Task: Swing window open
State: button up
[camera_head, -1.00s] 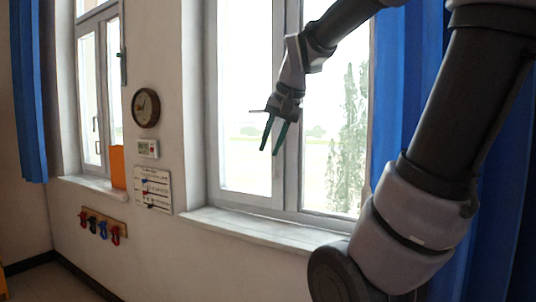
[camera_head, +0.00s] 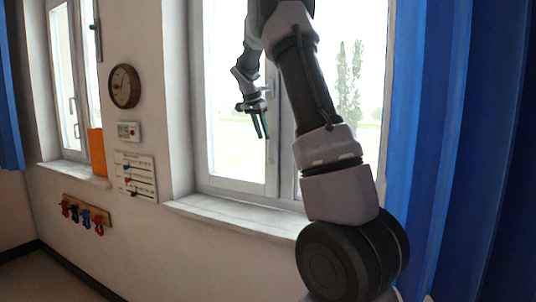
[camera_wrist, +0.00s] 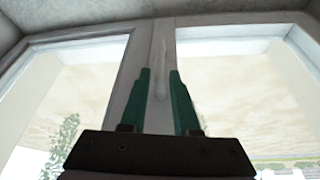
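The window (camera_head: 235,186) in the middle of the head view has two tall panes in pale frames, and it looks closed. In the wrist view its middle frame post (camera_wrist: 129,88) runs upward between the panes. A slim pale handle (camera_wrist: 160,60) stands upright on that post. My gripper (camera_head: 262,136) hangs in front of the window near the middle post, green fingers pointing down in the head view. In the wrist view my gripper (camera_wrist: 160,85) has its fingers apart, with the handle showing between and beyond them. I cannot tell whether they touch it.
A window sill (camera_head: 235,216) juts out below. A blue curtain (camera_head: 430,130) hangs at the right. On the wall at the left are a clock (camera_head: 124,86), a small display (camera_head: 128,131), a chart (camera_head: 136,176) and a hook rack (camera_head: 88,212). Another window (camera_head: 72,155) stands further left.

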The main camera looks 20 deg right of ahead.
aim_at(268, 160)
jog(key=x, duration=0.9)
jog(key=shift+f, duration=0.1)
grip_shut()
dwell(1.1)
